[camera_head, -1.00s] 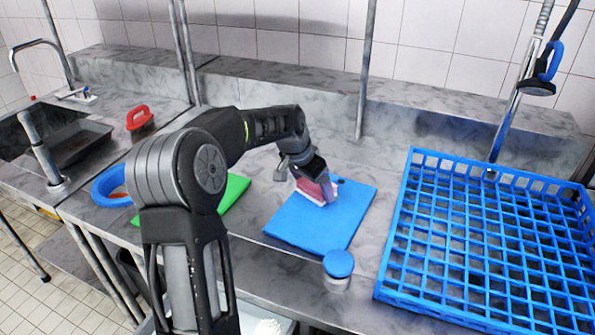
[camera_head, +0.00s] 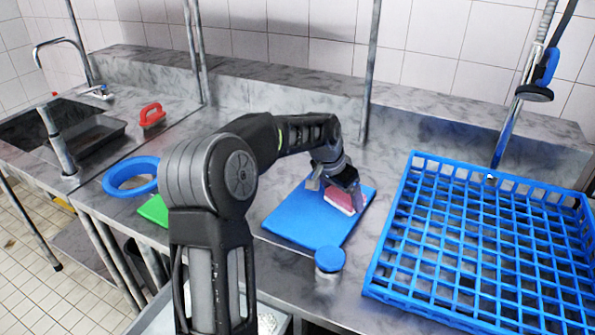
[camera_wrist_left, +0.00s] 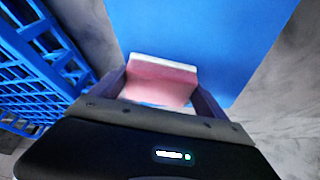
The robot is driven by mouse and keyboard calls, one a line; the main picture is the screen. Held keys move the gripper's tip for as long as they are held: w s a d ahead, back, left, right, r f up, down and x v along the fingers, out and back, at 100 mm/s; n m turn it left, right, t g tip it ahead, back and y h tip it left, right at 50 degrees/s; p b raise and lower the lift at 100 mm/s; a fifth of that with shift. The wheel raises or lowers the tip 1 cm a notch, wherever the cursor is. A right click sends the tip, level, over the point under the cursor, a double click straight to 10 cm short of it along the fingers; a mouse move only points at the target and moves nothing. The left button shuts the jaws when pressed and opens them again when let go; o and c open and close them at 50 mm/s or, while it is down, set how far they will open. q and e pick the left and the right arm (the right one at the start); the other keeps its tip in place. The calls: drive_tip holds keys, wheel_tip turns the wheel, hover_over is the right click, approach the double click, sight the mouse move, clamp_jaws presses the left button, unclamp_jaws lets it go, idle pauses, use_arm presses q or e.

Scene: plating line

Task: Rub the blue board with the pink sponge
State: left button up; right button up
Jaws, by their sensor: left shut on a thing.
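The blue board (camera_head: 300,222) lies flat on the steel counter in the head view, and it also fills the top middle of the left wrist view (camera_wrist_left: 215,30). The pink sponge (camera_head: 341,199) has a white edge and sits over the right part of the board. My left gripper (camera_head: 346,196) is shut on the sponge; in the left wrist view the sponge (camera_wrist_left: 160,82) is between the two fingers. The sponge's white side faces the board and appears to be at its surface; I cannot tell whether it touches. My right gripper is not in view.
A large blue crate (camera_head: 385,260) stands right of the board. A blue-lidded jar (camera_head: 329,260) is close to the board's front edge. A green board (camera_head: 153,210), a blue ring (camera_head: 109,184) and a red-handled tool (camera_head: 152,114) lie left. A sink is at far left.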

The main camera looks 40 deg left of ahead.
use_arm(q)
drive_tip(key=shift+w+d, duration=0.1)
drive_tip(key=shift+d, duration=0.4)
wheel_tip(320, 180, up, 3)
drive_tip(key=shift+f+p, duration=0.15)
drive_tip(key=shift+p, duration=0.65)
drive_tip(key=shift+a+r, duration=0.15)
drive_tip(key=shift+r, duration=0.2)
wheel_tip(320, 180, up, 2)
drive_tip(key=shift+r+p, duration=0.2)
drive_tip(key=shift+p, duration=0.8)
drive_tip(key=shift+r+p, duration=0.75)
drive_tip(key=shift+r, duration=0.4)
